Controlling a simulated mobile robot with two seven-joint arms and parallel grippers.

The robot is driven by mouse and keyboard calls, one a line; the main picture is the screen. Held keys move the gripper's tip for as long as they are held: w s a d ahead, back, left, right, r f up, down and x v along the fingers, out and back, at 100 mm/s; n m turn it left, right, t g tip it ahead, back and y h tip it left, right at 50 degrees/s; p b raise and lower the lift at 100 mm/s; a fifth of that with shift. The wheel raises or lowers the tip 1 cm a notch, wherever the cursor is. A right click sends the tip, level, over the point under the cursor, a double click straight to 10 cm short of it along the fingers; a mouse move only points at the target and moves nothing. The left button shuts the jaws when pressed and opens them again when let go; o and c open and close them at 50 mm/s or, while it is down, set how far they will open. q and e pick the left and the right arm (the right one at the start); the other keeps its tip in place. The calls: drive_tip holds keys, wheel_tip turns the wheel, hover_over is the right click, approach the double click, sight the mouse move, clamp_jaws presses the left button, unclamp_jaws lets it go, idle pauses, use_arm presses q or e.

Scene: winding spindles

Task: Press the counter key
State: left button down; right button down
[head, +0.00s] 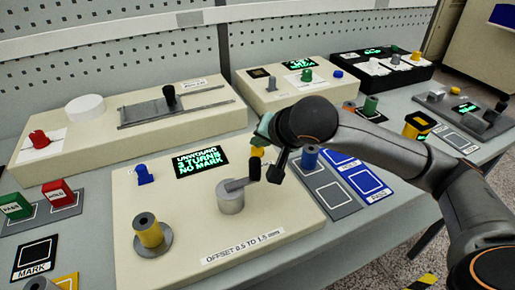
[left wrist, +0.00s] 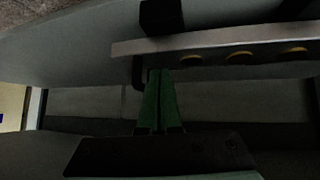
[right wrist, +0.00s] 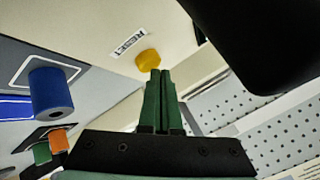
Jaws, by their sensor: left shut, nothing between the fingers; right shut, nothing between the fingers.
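The winding station (head: 190,262) is a cream box with a lit display (head: 200,160) reading "UNWOUND 3 TURNS NO MARK". A small yellow key (head: 257,152) sits on its top, partly hidden by my right gripper (head: 262,138). My left gripper (left wrist: 160,72) is shut and empty in a dark area, outside the head view.
A grey crank with a black knob (head: 254,169) stands close to my right gripper. A yellow spool (head: 149,232) and a blue knob (head: 144,175) are on the same box. A blue spool (head: 309,157) stands to the right. Other consoles fill the back.

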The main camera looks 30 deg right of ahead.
sight(259, 153)
drive_tip(key=shift+f+b, duration=0.45)
drive_tip(key=shift+b, duration=0.05)
idle(0.3)
drive_tip(key=shift+r, duration=0.1)
idle(0.3)
drive_tip(key=shift+r+p, duration=0.5)
drive_tip(key=shift+r, duration=0.35)
drive_tip(key=shift+r+p, duration=1.6)
drive_tip(key=shift+r, duration=0.95)
drive_tip(key=shift+s+f, duration=0.1)
